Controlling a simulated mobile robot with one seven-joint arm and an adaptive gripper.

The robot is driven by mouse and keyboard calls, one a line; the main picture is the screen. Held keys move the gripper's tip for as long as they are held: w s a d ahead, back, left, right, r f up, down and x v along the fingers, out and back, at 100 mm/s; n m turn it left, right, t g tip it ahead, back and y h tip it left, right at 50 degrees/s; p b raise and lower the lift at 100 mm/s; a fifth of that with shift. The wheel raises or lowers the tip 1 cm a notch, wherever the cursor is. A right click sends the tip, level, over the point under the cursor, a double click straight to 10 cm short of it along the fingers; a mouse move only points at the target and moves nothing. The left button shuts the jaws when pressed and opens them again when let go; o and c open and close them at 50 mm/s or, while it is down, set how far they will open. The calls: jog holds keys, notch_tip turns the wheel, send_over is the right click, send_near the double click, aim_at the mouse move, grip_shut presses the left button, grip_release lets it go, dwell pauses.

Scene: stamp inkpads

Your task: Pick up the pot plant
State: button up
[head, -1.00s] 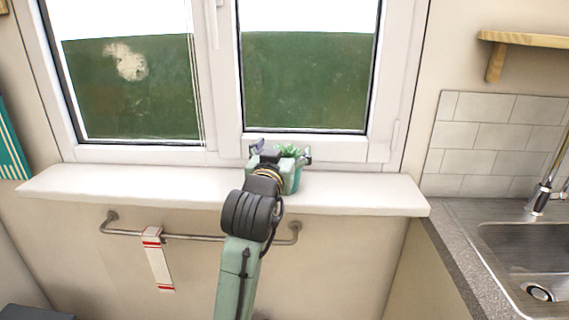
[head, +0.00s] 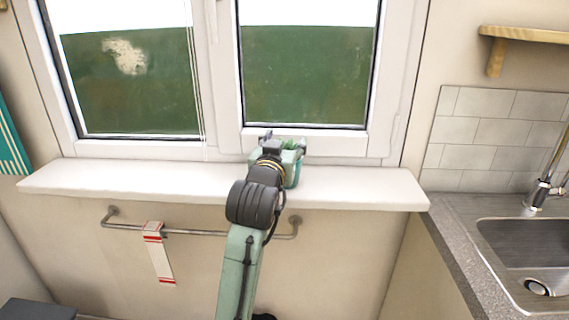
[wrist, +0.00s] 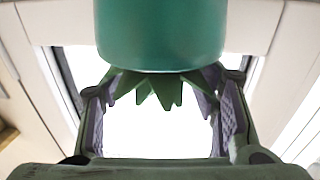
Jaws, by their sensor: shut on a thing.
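The pot plant (head: 293,171) is a teal pot with spiky green leaves on the white window sill, partly hidden behind my gripper (head: 277,142) in the head view. In the wrist view the pot (wrist: 160,35) fills the top middle, with its leaves (wrist: 158,88) pointing down the picture. My gripper (wrist: 165,95) has one finger on each side of the plant and is shut on it. Whether the pot's base touches the sill cannot be told, as my arm covers part of it.
The white sill (head: 120,178) is clear to both sides. The closed window (head: 305,80) stands just behind. Below the sill is a metal rail (head: 200,234) with a red-and-white cloth (head: 159,255). A counter with a sink (head: 520,250) is at the right.

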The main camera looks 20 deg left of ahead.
grip_shut()
jog(key=shift+r, duration=0.15)
dwell(0.4)
